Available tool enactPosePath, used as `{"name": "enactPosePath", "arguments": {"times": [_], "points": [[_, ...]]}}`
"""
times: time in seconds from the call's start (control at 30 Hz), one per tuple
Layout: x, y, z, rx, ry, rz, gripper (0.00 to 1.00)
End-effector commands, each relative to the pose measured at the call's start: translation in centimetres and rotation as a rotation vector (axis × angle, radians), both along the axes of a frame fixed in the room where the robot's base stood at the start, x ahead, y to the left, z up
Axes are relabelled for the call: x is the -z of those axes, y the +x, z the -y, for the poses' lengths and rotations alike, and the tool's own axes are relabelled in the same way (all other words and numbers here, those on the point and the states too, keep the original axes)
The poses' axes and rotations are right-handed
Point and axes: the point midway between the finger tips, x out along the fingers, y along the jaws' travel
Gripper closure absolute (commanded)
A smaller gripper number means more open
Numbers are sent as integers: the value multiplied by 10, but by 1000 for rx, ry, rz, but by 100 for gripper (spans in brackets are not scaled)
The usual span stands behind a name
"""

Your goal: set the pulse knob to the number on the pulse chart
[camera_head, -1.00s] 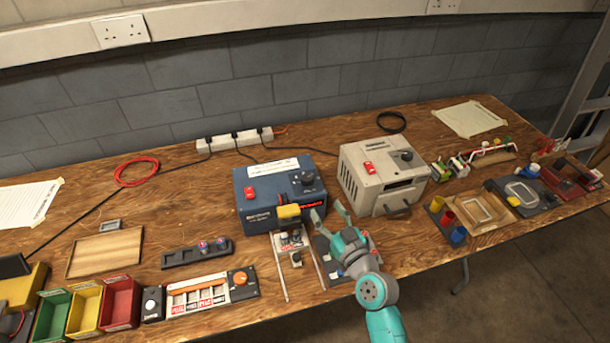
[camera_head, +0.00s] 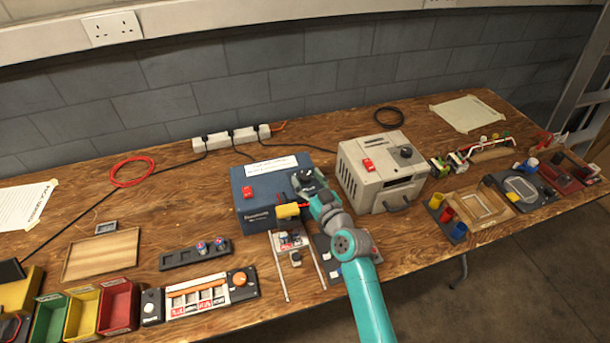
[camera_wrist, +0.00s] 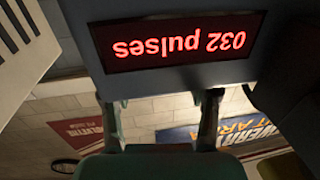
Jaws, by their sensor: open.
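The blue box (camera_head: 262,186) stands at the middle of the bench, with a red switch (camera_head: 247,192) on its face. In the wrist view its red display (camera_wrist: 180,42) reads "032 pulses", upside down. My gripper (camera_head: 306,182) is at the box's upper right, where the dark knob sits; it largely hides the knob. In the wrist view the two fingers of my gripper (camera_wrist: 160,112) are spread apart, and the knob between them cannot be made out. A written sheet (camera_head: 25,212) lies at the far left; its text is too small to read.
A beige box (camera_head: 375,175) with a knob and handle stands close to the right of my arm. A yellow block (camera_head: 288,211) sits at the blue box's front. Coloured bins (camera_head: 85,310) are at the front left.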

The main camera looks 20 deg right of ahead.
Motion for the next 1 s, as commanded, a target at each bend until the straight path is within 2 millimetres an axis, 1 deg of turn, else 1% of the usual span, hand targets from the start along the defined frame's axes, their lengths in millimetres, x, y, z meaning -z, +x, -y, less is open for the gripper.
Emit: {"name": "enactPosePath", "arguments": {"times": [0.1, 0.2, 0.53, 0.57, 0.6, 0.67, 0.7, 0.77, 0.8, 1.0], "points": [[0, 12, -2, 0, 0, 0, 40], [0, 17, -3, 0, 0, -1, 40], [0, 19, -3, 0, 0, -1, 40], [0, 19, -3, 0, 0, -1, 48], [0, 19, -3, 0, 0, 0, 58], [0, 19, -3, 0, 0, 0, 73], [0, 19, -3, 0, 0, 0, 83], [0, 19, -3, 0, 0, 0, 98], [0, 19, -3, 0, 0, 0, 100], [1, 19, -2, -10, 0, -4, 100]]}}
